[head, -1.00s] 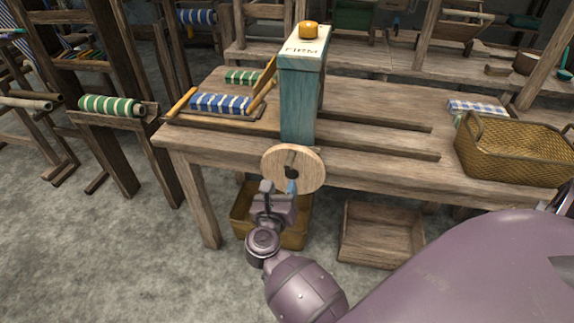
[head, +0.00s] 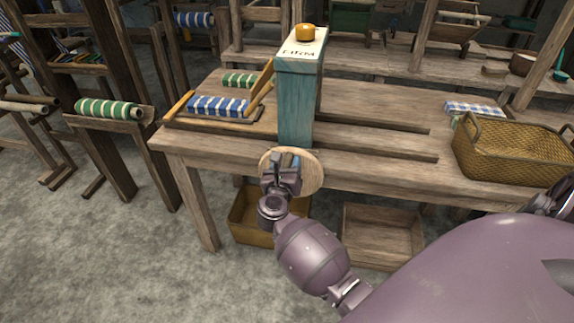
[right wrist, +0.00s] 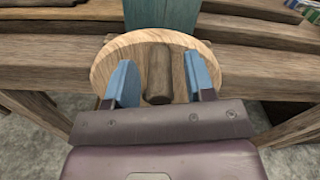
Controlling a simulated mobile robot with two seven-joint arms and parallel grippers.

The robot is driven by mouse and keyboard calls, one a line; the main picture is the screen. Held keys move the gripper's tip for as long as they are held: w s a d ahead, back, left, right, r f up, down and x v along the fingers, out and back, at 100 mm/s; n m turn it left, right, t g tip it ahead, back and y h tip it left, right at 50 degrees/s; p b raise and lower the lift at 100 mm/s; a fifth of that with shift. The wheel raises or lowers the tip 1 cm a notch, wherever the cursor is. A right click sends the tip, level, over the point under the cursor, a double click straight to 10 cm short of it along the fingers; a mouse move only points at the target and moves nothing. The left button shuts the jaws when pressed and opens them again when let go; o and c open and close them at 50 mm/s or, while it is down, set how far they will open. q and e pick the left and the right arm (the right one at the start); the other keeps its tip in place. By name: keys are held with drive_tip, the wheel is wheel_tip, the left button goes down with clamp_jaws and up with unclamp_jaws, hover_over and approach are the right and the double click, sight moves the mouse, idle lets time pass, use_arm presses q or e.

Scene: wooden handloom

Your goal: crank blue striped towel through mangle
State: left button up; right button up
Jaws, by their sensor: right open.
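The mangle (head: 297,108) is a teal upright box on the wooden table, with a yellow knob (head: 305,33) on top. A round wooden crank wheel (head: 311,172) faces me at the table's front edge, and it also shows in the right wrist view (right wrist: 108,60). The wheel's peg handle (right wrist: 159,74) lies between the blue fingertips of my right gripper (right wrist: 160,82), with gaps on both sides; the gripper is open. In the head view my right gripper (head: 283,165) covers part of the wheel. A blue and white striped towel (head: 217,106) lies rolled on a wooden tray left of the mangle. My left gripper is not seen.
A green striped roll (head: 240,80) lies behind the blue towel. A woven basket (head: 512,152) and a checked cloth (head: 474,108) are at the table's right. A yellow bin (head: 245,228) and a wooden crate (head: 383,235) stand below the table.

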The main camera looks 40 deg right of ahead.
clamp_jaws()
